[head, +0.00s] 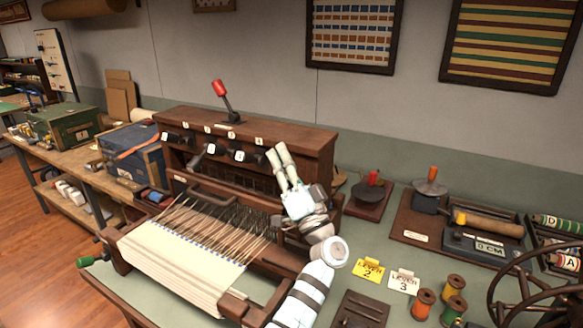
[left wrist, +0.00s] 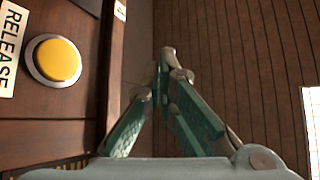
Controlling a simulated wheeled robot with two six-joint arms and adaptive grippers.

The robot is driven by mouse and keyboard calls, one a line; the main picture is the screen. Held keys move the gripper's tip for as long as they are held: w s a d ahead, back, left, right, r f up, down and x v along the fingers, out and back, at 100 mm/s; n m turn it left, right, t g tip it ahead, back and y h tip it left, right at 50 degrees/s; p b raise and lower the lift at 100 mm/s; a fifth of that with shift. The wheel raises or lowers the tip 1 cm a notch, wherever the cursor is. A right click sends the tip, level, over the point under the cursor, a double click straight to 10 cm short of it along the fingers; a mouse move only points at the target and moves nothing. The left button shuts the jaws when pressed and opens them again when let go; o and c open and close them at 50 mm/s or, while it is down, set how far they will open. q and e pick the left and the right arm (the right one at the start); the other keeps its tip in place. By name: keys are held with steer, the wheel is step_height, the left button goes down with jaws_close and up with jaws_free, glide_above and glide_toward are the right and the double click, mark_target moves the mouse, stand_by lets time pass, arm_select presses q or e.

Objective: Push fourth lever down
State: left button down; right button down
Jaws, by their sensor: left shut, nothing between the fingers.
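A dark wooden loom (head: 300,145) stands on the bench with a row of small dark levers (head: 211,149) on its upper front face, beside small white labels. Contact cannot be told. In the left wrist view the gripper (left wrist: 166,56) has its fingertips together, with nothing between them. My right gripper is not in view.
A red-handled lever (head: 219,88) stands on the loom's top. Warp threads (head: 180,262) spread in front. A yellow button (left wrist: 53,61) marked RELEASE lies left of the fingers. Tags marked LEVER 2 (head: 367,270) and LEVER 3 (head: 404,281) and thread spools (head: 424,302) lie to the right.

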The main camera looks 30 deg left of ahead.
mark_target(251, 158)
arm_select(q)
steer(key=a, duration=0.5)
steer(key=shift+w+a+f, duration=0.1)
steer(key=shift+w+f, duration=0.2)
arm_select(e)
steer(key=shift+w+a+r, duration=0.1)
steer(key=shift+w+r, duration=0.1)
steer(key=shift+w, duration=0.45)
